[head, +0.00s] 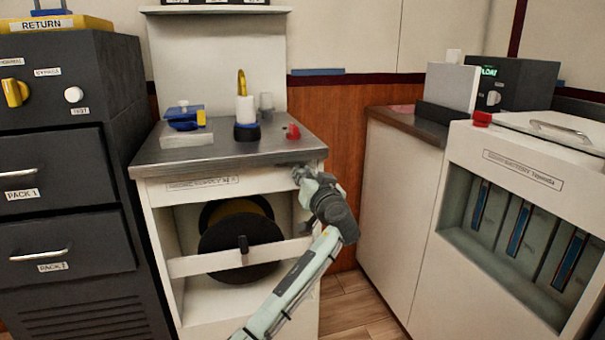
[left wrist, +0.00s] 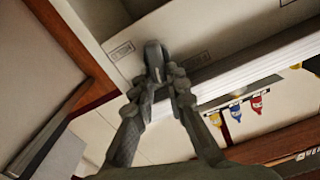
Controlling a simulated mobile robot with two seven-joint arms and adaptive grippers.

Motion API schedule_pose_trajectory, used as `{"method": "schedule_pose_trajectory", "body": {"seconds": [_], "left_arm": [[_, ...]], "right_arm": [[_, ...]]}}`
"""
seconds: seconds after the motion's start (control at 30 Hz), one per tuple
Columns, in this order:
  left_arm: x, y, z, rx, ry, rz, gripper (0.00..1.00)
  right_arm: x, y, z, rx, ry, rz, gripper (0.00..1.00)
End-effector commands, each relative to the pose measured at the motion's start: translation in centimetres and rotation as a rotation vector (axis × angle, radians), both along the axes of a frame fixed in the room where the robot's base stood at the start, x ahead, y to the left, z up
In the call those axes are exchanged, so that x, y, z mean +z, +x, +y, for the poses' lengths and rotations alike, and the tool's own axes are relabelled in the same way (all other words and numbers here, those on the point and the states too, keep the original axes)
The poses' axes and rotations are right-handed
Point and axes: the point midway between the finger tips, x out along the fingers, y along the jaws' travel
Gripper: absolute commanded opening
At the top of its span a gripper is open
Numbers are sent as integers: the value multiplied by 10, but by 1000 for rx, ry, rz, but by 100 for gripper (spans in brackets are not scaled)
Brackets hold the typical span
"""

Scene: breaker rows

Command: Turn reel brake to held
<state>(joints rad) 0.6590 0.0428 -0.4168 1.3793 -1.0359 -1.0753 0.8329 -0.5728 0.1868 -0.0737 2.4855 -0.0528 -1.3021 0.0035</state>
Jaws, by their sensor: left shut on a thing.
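The reel (head: 240,240), a dark disc with a yellow part behind it, sits in the open bay of the white cabinet (head: 160,225). My left gripper (head: 304,178) is at the upper right corner of the cabinet front, below the worktop. In the left wrist view my left gripper (left wrist: 158,80) is shut on a grey rounded handle (left wrist: 153,52) on a white panel with small labels. The labels are too small to read, and the fingers cover part of the handle. My right gripper is not in view.
The metal worktop (head: 225,153) holds a blue clamp-like thing (head: 184,117), a white cylinder with a yellow hook (head: 245,108) and a red knob (head: 293,131). A dark drawer cabinet (head: 70,145) stands left. A white unit (head: 455,200) stands right, with open floor (head: 350,310) between.

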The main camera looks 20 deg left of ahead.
Motion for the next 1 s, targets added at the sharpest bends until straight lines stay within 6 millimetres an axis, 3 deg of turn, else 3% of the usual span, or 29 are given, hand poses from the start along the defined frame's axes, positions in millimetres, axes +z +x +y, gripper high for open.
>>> {"method": "schedule_pose_trajectory", "body": {"seconds": [0.27,0.5,1.0], "left_arm": [[-2,3,-4,0,217,149,0],[-4,4,-7,0,407,278,0],[-10,7,-11,-1,795,538,0]], "right_arm": [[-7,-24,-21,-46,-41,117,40],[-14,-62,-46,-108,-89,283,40],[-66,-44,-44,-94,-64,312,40]]}}
